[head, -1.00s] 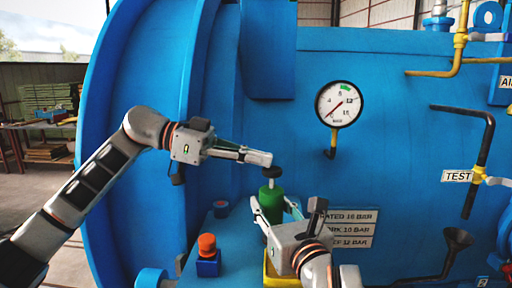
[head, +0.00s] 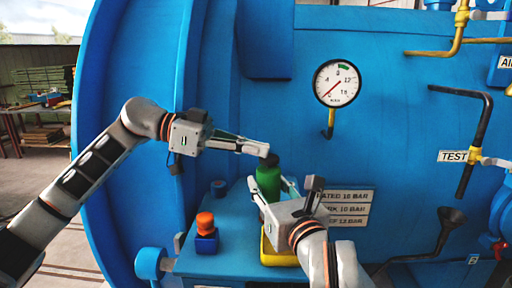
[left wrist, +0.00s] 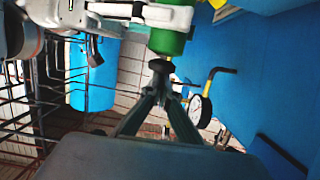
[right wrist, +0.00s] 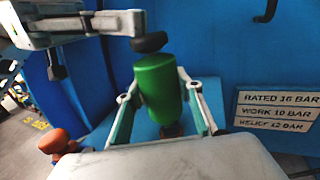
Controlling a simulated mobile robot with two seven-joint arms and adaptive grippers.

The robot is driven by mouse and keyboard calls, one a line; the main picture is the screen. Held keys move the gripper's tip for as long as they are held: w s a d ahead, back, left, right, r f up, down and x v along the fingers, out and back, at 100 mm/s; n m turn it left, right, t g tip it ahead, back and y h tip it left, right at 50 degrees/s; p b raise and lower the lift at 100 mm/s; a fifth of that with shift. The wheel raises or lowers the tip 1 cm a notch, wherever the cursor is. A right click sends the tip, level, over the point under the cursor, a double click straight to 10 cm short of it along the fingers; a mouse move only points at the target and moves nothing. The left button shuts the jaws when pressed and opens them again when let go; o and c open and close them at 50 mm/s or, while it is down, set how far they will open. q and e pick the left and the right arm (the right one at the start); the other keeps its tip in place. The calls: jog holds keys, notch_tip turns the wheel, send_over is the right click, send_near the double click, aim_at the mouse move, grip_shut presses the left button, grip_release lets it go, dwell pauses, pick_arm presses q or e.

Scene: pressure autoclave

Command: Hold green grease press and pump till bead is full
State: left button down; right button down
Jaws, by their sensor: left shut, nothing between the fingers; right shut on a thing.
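The green grease press (head: 267,185) stands upright in front of the blue vessel, with a dark round knob (right wrist: 150,42) on top. In the right wrist view only a small gap shows between the knob and the green body (right wrist: 158,85). My right gripper (head: 271,188) is shut around the green body, one finger on each side. My left gripper (head: 266,150) is shut and empty, its fingertips at the knob. The left wrist view shows the knob (left wrist: 160,66) at these fingertips. Whether they touch it, I cannot tell. I cannot make out a bead.
An orange-topped blue block (head: 206,233) stands on the blue ledge (head: 225,262), left of a yellow holder (head: 280,259) below my right gripper.

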pick_arm(q)
jog(key=a+r, duration=0.6)
jog(key=a, duration=0.4)
jog(key=shift+d+r, duration=0.1)
jog(key=shift+r, duration=0.1)
dwell(1.1)
notch_tip(320, 180, up, 2)
jog(key=shift+r, duration=0.1)
dwell(0.4)
